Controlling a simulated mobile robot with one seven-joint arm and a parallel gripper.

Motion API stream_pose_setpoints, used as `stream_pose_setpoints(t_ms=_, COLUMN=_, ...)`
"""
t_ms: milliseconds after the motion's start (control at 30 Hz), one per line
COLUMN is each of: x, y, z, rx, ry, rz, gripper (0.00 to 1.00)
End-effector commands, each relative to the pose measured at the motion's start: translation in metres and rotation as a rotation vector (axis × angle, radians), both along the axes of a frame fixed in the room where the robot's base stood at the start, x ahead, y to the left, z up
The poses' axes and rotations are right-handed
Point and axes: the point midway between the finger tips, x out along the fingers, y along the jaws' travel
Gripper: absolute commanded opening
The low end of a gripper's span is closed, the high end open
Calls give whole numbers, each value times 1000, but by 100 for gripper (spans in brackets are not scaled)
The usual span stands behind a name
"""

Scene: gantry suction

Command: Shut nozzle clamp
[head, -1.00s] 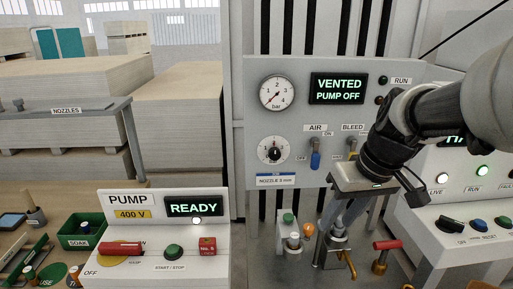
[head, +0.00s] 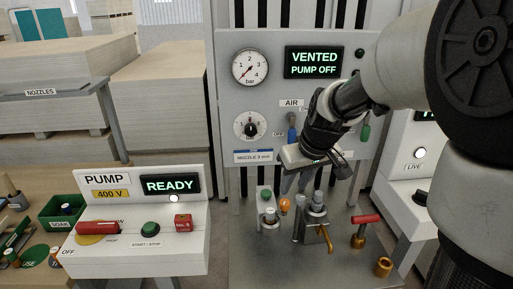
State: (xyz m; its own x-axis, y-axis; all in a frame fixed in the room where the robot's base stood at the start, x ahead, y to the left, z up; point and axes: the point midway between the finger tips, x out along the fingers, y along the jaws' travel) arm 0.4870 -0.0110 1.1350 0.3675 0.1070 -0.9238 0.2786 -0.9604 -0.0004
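The likely nozzle clamp (head: 315,215) is a grey metal fixture with an upright post on the grey bench, with a brass lever (head: 328,239) slanting down at its right front. I cannot tell for sure whether it is open or shut. My gripper (head: 297,189) points down just above and behind the fixture, its fingers apart from the brass lever. The fingers are small and partly hidden, so their opening is unclear. I see nothing held in them. My arm comes in from the right and covers part of the panel.
An orange knob (head: 285,205) and a green-topped block (head: 265,197) stand to the left. The display (head: 314,62) reads VENTED, PUMP OFF. The pump box (head: 140,240) is at front left.

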Motion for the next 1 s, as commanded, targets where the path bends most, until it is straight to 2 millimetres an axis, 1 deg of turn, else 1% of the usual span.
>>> stream_pose_setpoints(t_ms=33, x=4, y=2, z=-13, rx=2, ry=6, rz=2, gripper=32)
stream_pose_setpoints(t_ms=200, x=17, y=5, z=-46, rx=2, ry=5, rz=1, gripper=32)
stream_pose_setpoints(t_ms=300, x=23, y=8, z=-61, rx=1, ry=3, rz=1, gripper=32)
stream_pose_setpoints(t_ms=400, x=28, y=9, z=-73, rx=1, ry=2, rz=1, gripper=32)
stream_pose_setpoints(t_ms=600, x=33, y=10, z=-83, rx=0, ry=0, rz=1, gripper=32)
stream_pose_setpoints(t_ms=867, x=33, y=10, z=-83, rx=-1, ry=0, rz=0, gripper=32)
stream_pose_setpoints(t_ms=1000, x=33, y=10, z=-83, rx=0, ry=0, rz=0, gripper=8)
